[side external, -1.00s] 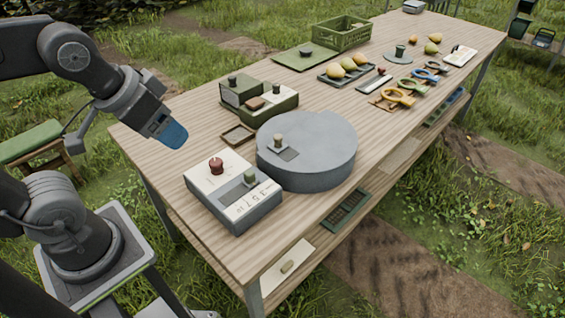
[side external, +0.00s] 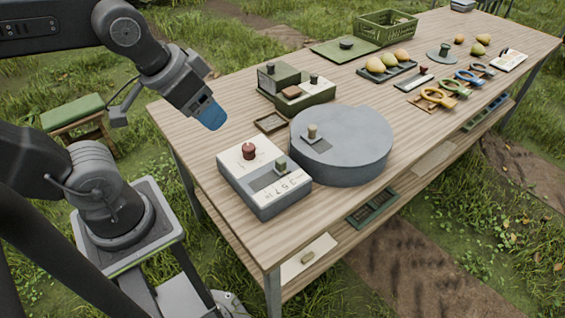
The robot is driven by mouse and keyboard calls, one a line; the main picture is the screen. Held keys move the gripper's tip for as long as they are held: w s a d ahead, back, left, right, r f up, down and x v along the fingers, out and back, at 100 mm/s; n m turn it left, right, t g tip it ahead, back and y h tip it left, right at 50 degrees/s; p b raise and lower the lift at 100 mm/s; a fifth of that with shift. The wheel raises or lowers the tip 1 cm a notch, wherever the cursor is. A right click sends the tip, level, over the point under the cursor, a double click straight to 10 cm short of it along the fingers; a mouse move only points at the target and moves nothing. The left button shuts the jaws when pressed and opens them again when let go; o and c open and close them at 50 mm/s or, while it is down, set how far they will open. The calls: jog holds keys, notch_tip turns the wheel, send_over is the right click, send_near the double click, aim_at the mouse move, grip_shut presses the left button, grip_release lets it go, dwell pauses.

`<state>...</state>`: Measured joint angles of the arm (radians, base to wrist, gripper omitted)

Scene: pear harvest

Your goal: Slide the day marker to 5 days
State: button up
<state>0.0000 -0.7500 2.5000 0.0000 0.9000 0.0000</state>
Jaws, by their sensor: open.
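The day marker is a small green block (side external: 281,164) on a grey box with a pale top (side external: 235,160). It sits toward the far right end of a dark slot (side external: 264,180). Printed numbers run along the box's front right edge; they are too small to read surely, and I cannot tell which one the marker is at. A dark red knob (side external: 249,151) stands on the same box, left of the marker. My gripper (side external: 212,117), with blue fingertips, hangs above the table, behind and left of the box, apart from it. It is open and empty.
A round grey drum (side external: 345,150) with a tan peg stands close right of the box. A small brown tray (side external: 271,122) and green boxes (side external: 300,88) lie behind. Pears, a green crate (side external: 386,28) and coloured tools are farther off. Table space left of the box is clear.

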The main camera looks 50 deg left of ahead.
jog(key=shift+c, duration=0.4)
jog(key=shift+w, duration=0.15)
jog(key=shift+c, duration=0.8)
jog(key=w+f+g, duration=0.1)
jog(key=w, duration=0.2)
jog(key=w+f+g, duration=0.1)
jog(key=w, duration=0.2)
jog(key=w+a+f+g, duration=0.1)
jog(key=w, duration=0.2)
jog(key=shift+w, duration=0.2)
jog(key=g, duration=0.3)
send_over(281, 160)
notch_tip(281, 160, down, 9)
notch_tip(281, 160, down, 13)
jog(key=shift+r, duration=0.2)
jog(key=shift+c, duration=0.2)
grip_shut()
